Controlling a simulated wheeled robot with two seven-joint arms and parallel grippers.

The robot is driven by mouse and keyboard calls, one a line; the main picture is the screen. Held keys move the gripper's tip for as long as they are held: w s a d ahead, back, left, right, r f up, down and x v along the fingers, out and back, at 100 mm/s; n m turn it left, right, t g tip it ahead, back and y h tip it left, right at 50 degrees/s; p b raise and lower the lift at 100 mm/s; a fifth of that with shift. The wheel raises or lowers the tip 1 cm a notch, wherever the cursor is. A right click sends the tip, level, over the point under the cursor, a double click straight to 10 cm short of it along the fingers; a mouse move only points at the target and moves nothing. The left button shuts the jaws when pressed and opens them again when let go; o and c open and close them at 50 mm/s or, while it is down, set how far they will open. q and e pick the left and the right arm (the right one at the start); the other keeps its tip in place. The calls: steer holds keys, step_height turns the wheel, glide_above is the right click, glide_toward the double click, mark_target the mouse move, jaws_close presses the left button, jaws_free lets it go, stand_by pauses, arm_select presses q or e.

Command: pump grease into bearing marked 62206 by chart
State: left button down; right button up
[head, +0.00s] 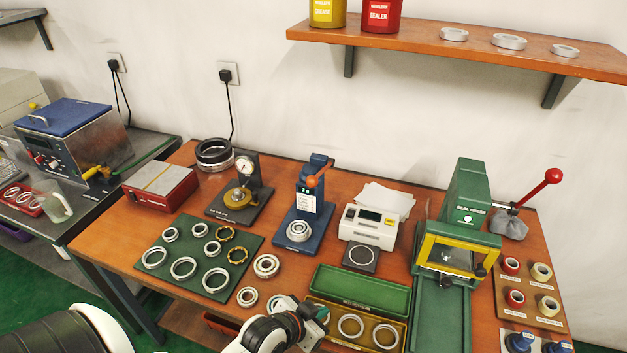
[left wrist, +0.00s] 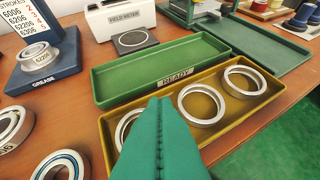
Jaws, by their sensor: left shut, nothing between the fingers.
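The blue grease pump (head: 316,185) stands mid-table with an orange-tipped lever (head: 312,182) and a white chart (head: 308,204). The left wrist view shows part of the chart (left wrist: 27,20), headed STROKES, with bearing numbers and small red figures. A bearing (head: 298,231) sits on the pump's base; in the left wrist view that bearing (left wrist: 40,57) has a label seeming to begin 622, its end unclear. My left gripper (head: 323,314) is shut and empty, its green fingers (left wrist: 159,101) over the yellow tray and hiding part of one ring. My right gripper is out of view.
The yellow tray (left wrist: 211,134) holds metal rings; the green tray (head: 361,293) behind it is empty. Loose bearings (head: 266,266) lie left of the trays beside a green mat (head: 209,283) with several rings. A field meter (head: 369,226) and green seal press (head: 463,215) stand right.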

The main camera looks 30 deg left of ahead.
arm_select(q)
steer(key=w+a+r+n+t+y, duration=0.1)
steer(key=w+a+r+t+y, duration=0.2)
steer(key=r, duration=0.7)
steer(key=w+a+r+n+t+y, duration=0.2)
steer(key=w+a+r+t+y, duration=0.1)
steer(key=w+a+r+t, duration=0.3)
steer(key=a+r+t, duration=0.2)
steer(key=a+r, duration=0.1)
steer(key=r, duration=0.1)
steer(key=shift+t+p, duration=0.3)
steer(key=shift+p, duration=0.1)
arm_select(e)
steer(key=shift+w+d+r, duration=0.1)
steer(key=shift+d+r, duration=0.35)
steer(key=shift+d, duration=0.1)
arm_select(q)
steer(key=shift+w+a, duration=0.15)
steer(key=shift+w, duration=0.05)
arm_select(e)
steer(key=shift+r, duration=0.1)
